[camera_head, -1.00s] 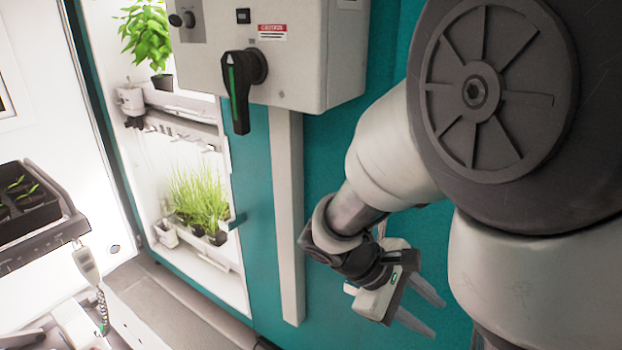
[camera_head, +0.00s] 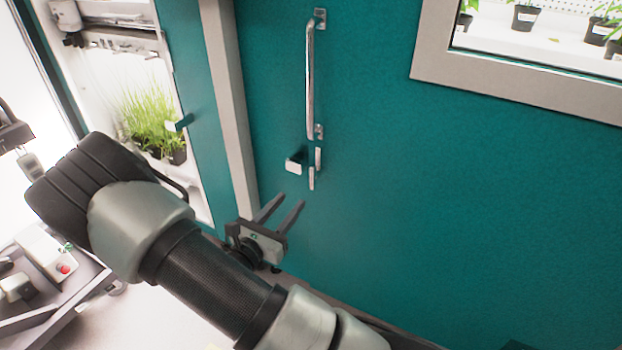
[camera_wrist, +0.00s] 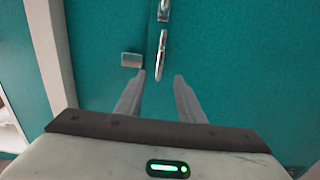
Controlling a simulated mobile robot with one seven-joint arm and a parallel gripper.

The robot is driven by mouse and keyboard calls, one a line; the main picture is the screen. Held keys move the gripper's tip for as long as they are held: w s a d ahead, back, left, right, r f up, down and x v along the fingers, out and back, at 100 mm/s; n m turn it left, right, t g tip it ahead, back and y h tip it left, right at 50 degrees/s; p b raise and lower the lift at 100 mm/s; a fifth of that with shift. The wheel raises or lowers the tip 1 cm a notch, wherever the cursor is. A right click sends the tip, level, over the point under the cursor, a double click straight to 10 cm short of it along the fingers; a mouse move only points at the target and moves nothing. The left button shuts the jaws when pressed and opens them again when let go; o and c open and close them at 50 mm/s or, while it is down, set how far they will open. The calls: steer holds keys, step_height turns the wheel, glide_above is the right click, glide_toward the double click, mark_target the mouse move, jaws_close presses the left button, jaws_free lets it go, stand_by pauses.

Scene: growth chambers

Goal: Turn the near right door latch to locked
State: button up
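The teal door (camera_head: 420,200) fills the right of the head view and carries a long vertical chrome pull handle (camera_head: 310,80). Below the handle is the door latch, with short upright metal pieces (camera_head: 311,178) and a pale block (camera_head: 294,165) to their left. In the wrist view the latch lever (camera_wrist: 161,55) hangs about vertical, with the block (camera_wrist: 131,60) at its left. My gripper (camera_head: 291,199) is open and empty, just below the latch. In the wrist view its fingertips (camera_wrist: 160,76) straddle the line of the lever's lower end; contact cannot be told.
A pale vertical post (camera_head: 230,110) runs left of the door. Further left is a lit chamber with grass-like plants (camera_head: 150,118). A window (camera_head: 560,40) with potted plants is at upper right. Equipment with a red button (camera_head: 63,269) stands at lower left.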

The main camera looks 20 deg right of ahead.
mark_target(311, 177)
steer(key=b+x, duration=0.1)
steer(key=x, duration=1.2)
steer(key=shift+w+d+b, duration=0.15)
steer(key=shift+d+b, duration=0.1)
steer(key=shift+b, duration=0.1)
jaws_close()
